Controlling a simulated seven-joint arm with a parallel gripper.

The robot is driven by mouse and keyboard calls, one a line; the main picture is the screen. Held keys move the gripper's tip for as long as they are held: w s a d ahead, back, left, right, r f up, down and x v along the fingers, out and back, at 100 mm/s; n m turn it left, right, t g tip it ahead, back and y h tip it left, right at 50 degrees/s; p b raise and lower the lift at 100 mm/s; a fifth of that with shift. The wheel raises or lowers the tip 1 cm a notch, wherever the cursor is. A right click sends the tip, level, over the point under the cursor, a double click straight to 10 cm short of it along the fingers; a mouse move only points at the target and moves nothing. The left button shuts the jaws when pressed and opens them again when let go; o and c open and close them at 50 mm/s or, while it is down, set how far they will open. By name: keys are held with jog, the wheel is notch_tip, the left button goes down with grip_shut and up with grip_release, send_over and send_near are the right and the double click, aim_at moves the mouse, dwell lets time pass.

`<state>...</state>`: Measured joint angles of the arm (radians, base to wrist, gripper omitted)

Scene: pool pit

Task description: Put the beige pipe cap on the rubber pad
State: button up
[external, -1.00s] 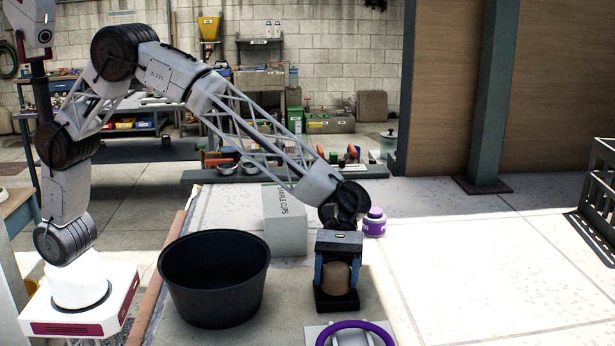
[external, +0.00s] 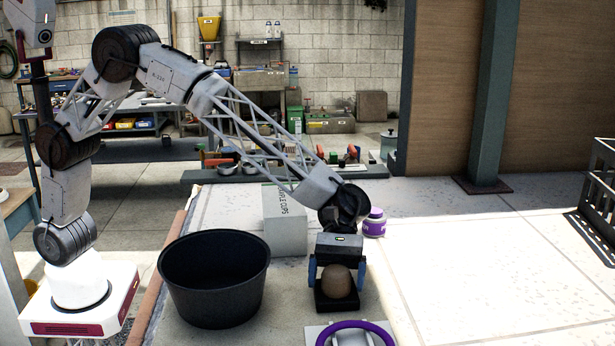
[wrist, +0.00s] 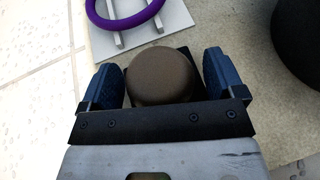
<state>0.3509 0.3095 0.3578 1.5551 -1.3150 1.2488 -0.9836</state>
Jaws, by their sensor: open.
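The beige pipe cap (external: 336,281), a rounded brownish dome, sits on the black rubber pad (external: 337,304). In the wrist view the cap (wrist: 163,76) lies between my two blue fingers, with a gap on each side. My gripper (external: 337,277) is open around the cap, its fingers apart from it. Part of the pad is hidden by the cap and my gripper.
A large black tub (external: 213,280) stands left of the pad. A purple ring (external: 355,326) on a grey plate is in front. A grey box (external: 285,228) and a purple-and-white jar (external: 374,223) stand behind.

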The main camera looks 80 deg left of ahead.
jog(key=shift+r, duration=0.15)
jog(key=shift+a, duration=0.1)
jog(key=v, duration=1.1)
jog(key=shift+a, duration=0.4)
jog(key=shift+w+r, duration=0.1)
jog(key=shift+r, duration=0.05)
